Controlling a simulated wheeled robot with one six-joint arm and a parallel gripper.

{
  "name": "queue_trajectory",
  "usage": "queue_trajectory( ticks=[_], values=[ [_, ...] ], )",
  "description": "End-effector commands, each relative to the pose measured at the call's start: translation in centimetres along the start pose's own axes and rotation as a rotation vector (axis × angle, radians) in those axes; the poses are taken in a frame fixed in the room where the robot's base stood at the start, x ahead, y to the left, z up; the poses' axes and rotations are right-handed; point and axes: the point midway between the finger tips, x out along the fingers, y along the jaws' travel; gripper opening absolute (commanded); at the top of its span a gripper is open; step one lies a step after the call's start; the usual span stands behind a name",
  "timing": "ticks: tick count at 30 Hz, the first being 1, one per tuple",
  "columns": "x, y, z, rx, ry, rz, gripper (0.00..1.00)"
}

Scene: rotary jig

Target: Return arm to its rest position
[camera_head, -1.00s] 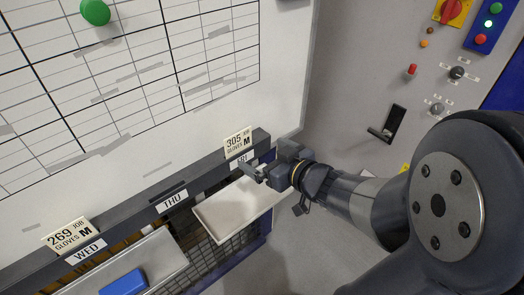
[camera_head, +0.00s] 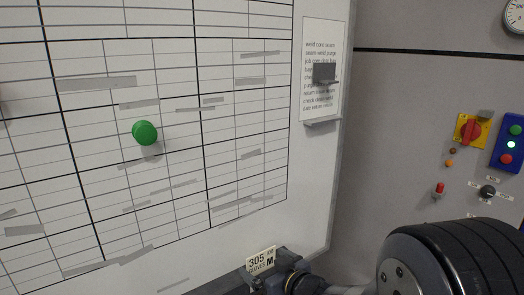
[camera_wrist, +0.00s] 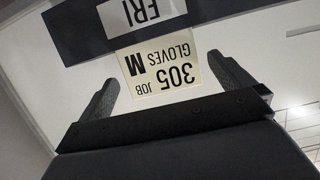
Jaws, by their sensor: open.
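My gripper (camera_wrist: 168,86) is open and empty in the wrist view, its two dark fingers spread on either side of the 305 gloves M card (camera_wrist: 160,66). The card appears upside down there, beside the FRI label (camera_wrist: 142,14) on a dark rail (camera_wrist: 82,32). I cannot tell the exact gap between fingers and card. My arm runs to the lower right.
A whiteboard with a grid (camera_head: 100,190) and a green round magnet (camera_head: 145,133) fills the left. A printed sheet (camera_head: 320,100) hangs at its right, with a small ledge below. A grey panel with a red-on-yellow switch (camera_head: 470,131) and a button box (camera_head: 509,143) is at right.

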Motion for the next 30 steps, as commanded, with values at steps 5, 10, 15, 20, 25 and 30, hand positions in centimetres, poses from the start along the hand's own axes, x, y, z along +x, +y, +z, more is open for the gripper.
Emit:
queue_trajectory(
  ticks=[5,10,15,20,25,30],
  values=[
    [1.2,0.0,-0.5,-0.001,0.000,0.000,1.00],
    [1.1,0.0,-0.7,-0.001,-0.001,0.001,1.00],
    [1.1,0.0,-0.7,-0.001,-0.001,0.000,1.00],
    [1.1,0.0,-0.6,-0.001,0.000,0.000,1.00],
    [1.2,0.0,-0.1,-0.001,-0.001,0.000,1.00],
    [-0.2,0.1,-0.1,-0.001,0.002,0.002,1.00]
  ],
)
